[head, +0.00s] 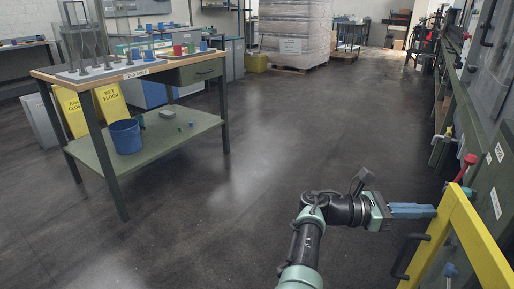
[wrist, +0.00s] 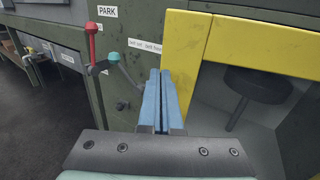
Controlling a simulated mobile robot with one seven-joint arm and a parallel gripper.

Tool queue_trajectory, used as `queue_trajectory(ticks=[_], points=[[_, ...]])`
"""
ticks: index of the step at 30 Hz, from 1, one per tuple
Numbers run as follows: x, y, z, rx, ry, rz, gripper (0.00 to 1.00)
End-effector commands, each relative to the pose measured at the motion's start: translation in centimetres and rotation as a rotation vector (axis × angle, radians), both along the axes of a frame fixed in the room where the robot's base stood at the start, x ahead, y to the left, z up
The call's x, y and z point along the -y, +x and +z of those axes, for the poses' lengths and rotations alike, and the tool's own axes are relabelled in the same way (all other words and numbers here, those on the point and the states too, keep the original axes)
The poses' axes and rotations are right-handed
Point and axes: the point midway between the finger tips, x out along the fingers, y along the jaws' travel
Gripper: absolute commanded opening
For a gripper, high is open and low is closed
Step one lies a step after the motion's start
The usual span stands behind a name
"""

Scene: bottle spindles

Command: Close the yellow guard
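The yellow guard (head: 470,233) is a yellow frame at the lower right of the head view, with a black handle (head: 408,257) on its side. In the wrist view, the guard's corner (wrist: 252,38) fills the upper right. A dark round part on a stem (wrist: 255,87) shows within its frame. My gripper (head: 433,211) has its blue fingers together, with nothing seen between them. The fingertips (wrist: 164,72) are just left of the guard's upright bar in the wrist view. Whether they touch it I cannot tell.
A red-handled lever (wrist: 92,38) and a teal-knobbed lever (wrist: 114,58) stick out from the green machine left of my fingers, near a PARK label (wrist: 107,11). A workbench (head: 150,75) with a blue bucket (head: 126,136) stands at left. The floor between is clear.

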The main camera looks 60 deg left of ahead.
Motion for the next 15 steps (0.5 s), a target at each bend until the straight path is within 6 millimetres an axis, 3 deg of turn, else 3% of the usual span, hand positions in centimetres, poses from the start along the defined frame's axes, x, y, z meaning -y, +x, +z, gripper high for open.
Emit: queue_trajectory(ticks=[15], points=[[3.4,3.2,-0.1,0.001,0.0,0.017,0.0]])
